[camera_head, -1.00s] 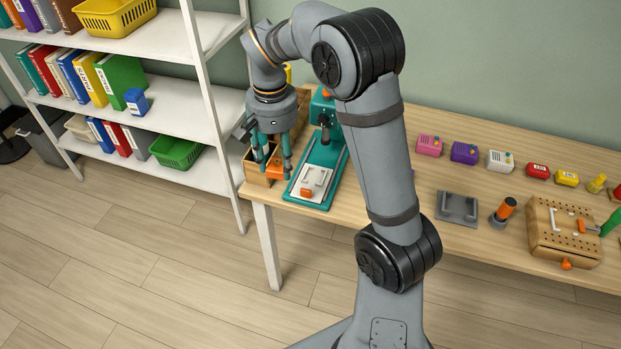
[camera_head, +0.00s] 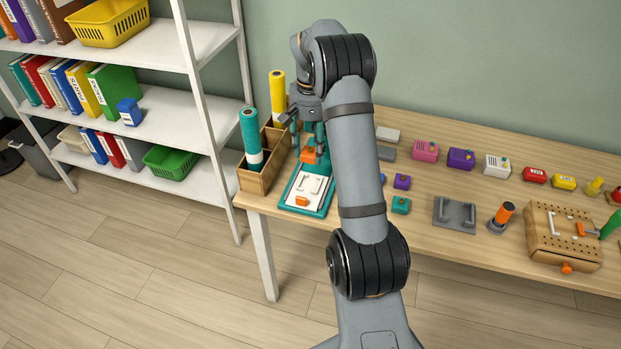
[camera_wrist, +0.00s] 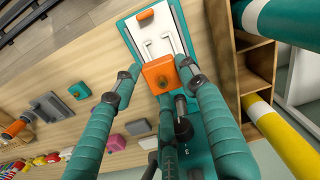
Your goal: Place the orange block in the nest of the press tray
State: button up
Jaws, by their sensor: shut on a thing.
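My gripper (camera_head: 308,143) is shut on the orange block (camera_head: 309,156), with one teal finger on each side. The wrist view also shows the orange block (camera_wrist: 160,74) between the fingertips (camera_wrist: 160,75). The white press tray (camera_head: 309,186) lies on the teal press base (camera_head: 287,201) and carries light raised brackets and a small orange piece at its front. The block appears held above the back end of the tray, covering part of it in the wrist view (camera_wrist: 152,30).
A wooden box (camera_head: 255,180) with teal and yellow rolls stands close left of the press. A purple block (camera_head: 402,181), a teal block (camera_head: 401,205) and a grey bracket plate (camera_head: 455,212) lie to the right. A white shelf (camera_head: 210,150) stands farther left.

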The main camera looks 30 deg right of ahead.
notch_tip(320, 180, down, 10)
jog(key=shift+f, duration=0.15)
dwell(0.3)
jog(key=shift+f, duration=0.1)
jog(key=shift+f, duration=0.15)
jog(key=o, duration=1.1)
jog(key=shift+c, duration=0.2)
notch_tip(320, 180, up, 12)
jog(key=shift+r, duration=0.25)
